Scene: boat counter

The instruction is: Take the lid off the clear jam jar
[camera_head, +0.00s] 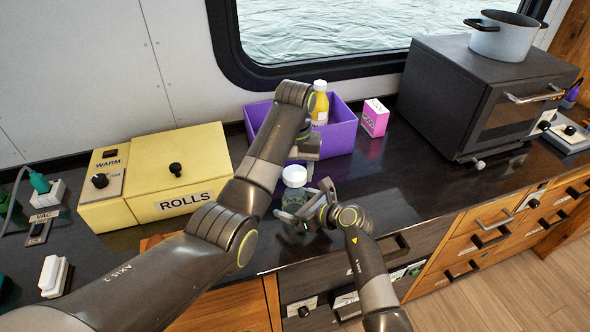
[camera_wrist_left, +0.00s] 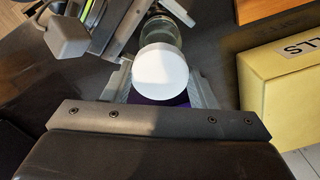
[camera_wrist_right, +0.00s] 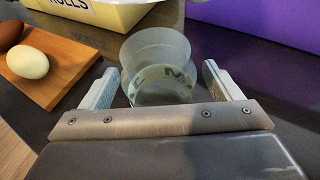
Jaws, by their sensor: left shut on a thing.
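The clear jam jar (camera_head: 291,199) stands on the dark counter near its front edge. Its glass body (camera_wrist_right: 158,75) shows a partly hidden label in the right wrist view, where no lid is seen on it. The white lid (camera_head: 294,175) is over the jar in the head view; I cannot tell how large any gap is. My left gripper (camera_wrist_left: 161,84) is shut on the lid (camera_wrist_left: 161,72), with the jar (camera_wrist_left: 162,32) beyond it. My right gripper (camera_wrist_right: 160,76) is open, with one finger on each side of the jar and narrow gaps showing.
A yellow rolls box (camera_head: 160,178) is at the left. A purple bin (camera_head: 342,137) with a yellow bottle (camera_head: 319,104) stands behind, beside a pink box (camera_head: 375,118). A wooden board (camera_wrist_right: 62,75) holds eggs. A dark oven (camera_head: 445,105) stands right. Counter between jar and oven is clear.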

